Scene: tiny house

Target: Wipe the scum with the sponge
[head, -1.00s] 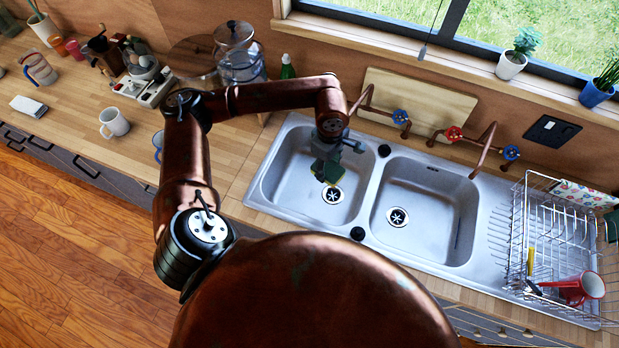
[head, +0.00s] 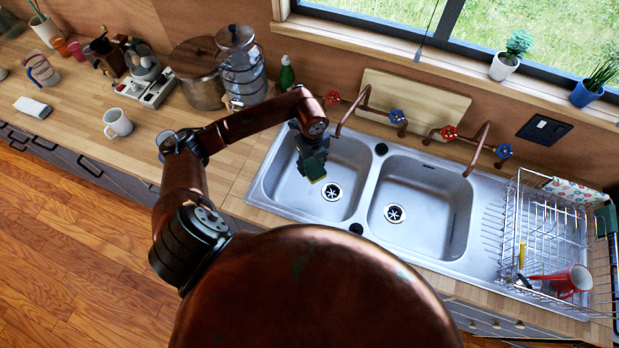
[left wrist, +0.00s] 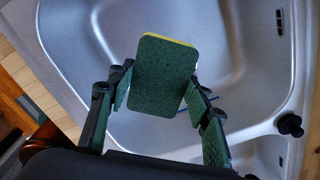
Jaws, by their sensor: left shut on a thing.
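My left gripper (head: 311,158) is over the left part of the left sink basin (head: 345,168). It is shut on the sponge (head: 314,168), which has a dark green face and a yellow layer. In the left wrist view the sponge (left wrist: 163,75) is tilted between the fingers of the gripper (left wrist: 160,88), with a thin yellow edge at its top. The grey basin (left wrist: 240,60) spreads beneath it. I cannot tell whether the sponge touches the basin. My right gripper is not seen.
The right basin (head: 436,212) is empty. Copper taps (head: 362,108) rise behind the basins. A wire dish rack (head: 545,240) with a red mug (head: 572,281) stands at right. Glass jars (head: 240,65) and a green bottle (head: 287,73) stand behind my left arm.

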